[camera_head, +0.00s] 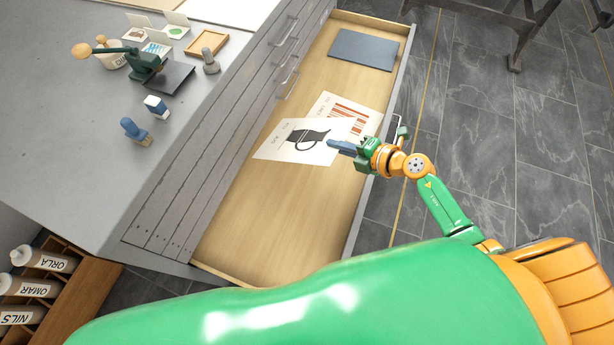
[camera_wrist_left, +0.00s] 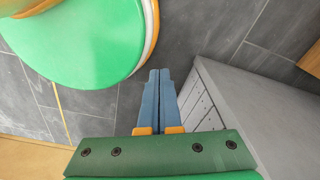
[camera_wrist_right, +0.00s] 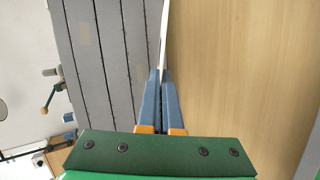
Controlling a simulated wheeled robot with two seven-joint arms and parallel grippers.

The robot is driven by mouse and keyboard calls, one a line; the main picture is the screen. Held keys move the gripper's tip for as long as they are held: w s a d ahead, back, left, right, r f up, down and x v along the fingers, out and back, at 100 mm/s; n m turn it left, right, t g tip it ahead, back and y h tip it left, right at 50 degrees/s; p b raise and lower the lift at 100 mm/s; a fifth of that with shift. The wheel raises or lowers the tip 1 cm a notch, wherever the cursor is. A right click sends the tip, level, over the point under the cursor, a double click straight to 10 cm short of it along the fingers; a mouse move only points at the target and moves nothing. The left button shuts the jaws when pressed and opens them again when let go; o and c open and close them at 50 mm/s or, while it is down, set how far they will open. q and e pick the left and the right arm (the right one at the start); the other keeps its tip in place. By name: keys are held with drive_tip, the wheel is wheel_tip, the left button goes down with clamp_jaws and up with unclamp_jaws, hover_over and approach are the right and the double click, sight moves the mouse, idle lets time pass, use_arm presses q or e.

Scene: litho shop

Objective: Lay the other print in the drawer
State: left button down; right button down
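The drawer (camera_head: 270,215) stands open, with a pale wooden bottom. A white print with a black jug (camera_head: 280,140) is above the drawer in the head view, partly covering a print with red stripes (camera_head: 350,112) in the drawer. My right gripper (camera_head: 333,145) is at the right edge of the jug print. In the right wrist view its fingers (camera_wrist_right: 163,75) are shut on the print, which shows edge-on as a thin white sliver (camera_wrist_right: 164,30). My left gripper (camera_wrist_left: 159,75) is shut and empty over the floor beside the cabinet; the head view does not show it.
A dark grey sheet (camera_head: 364,49) lies at the drawer's far end. The near part of the drawer bottom is bare. The grey cabinet top (camera_head: 60,130) on the left bears a small press (camera_head: 150,65), stamps (camera_head: 136,131) and a wooden tray (camera_head: 205,43). A bottle rack (camera_head: 75,290) stands lower left.

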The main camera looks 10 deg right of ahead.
wheel_tip(320, 180, down, 11)
drive_tip(key=b, duration=1)
drive_tip(key=c, duration=1.3)
unclamp_jaws()
drive_tip(key=shift+w, duration=0.1)
drive_tip(key=shift+o, duration=0.2)
